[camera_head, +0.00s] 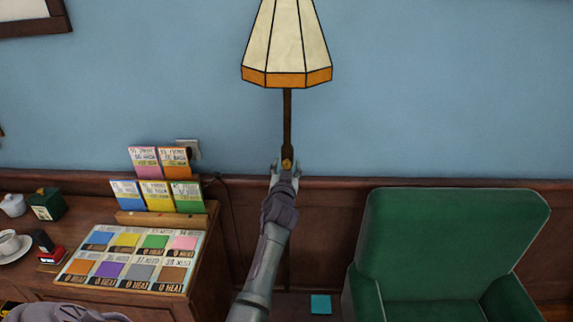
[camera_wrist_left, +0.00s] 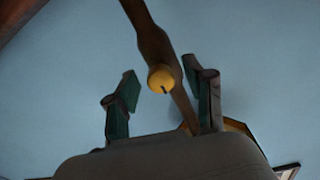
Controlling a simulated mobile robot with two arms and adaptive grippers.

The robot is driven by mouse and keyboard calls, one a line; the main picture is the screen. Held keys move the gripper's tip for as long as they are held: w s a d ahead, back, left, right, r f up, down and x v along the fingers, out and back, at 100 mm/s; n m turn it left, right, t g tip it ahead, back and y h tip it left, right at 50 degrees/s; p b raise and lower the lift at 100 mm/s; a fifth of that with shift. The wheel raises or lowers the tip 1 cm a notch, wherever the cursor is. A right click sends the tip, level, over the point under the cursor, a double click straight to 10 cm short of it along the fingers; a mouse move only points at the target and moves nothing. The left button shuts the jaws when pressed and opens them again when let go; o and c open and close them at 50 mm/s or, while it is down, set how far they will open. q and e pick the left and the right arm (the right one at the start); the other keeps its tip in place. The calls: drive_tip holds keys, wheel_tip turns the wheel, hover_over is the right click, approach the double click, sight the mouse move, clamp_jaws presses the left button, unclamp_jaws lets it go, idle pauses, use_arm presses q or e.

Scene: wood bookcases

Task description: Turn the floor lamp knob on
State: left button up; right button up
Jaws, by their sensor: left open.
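The floor lamp has a cream and orange panelled shade (camera_head: 287,45) and a thin dark pole (camera_head: 287,118). Its small yellow knob (camera_head: 287,163) sits on the pole below the shade. In the left wrist view the knob (camera_wrist_left: 161,78) is round with a dark mark on its face, and the pole runs behind it. My left gripper (camera_head: 286,166) is at the knob's height. In the wrist view its two fingers (camera_wrist_left: 160,92) are open, one on each side of the knob, with gaps between them and it. My right gripper is not seen.
A green armchair (camera_head: 455,245) stands right of the pole. On the left, a wooden desk (camera_head: 205,240) carries a colour chart (camera_head: 132,258), several upright cards, a cup and small boxes. A blue wall is behind. A teal square (camera_head: 321,304) lies low near the chair.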

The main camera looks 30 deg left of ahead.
use_arm(q)
drive_tip(key=shift+w+a, duration=0.25)
drive_tip(key=shift+w, duration=0.05)
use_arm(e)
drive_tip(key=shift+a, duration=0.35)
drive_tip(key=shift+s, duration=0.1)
use_arm(q)
clamp_jaws()
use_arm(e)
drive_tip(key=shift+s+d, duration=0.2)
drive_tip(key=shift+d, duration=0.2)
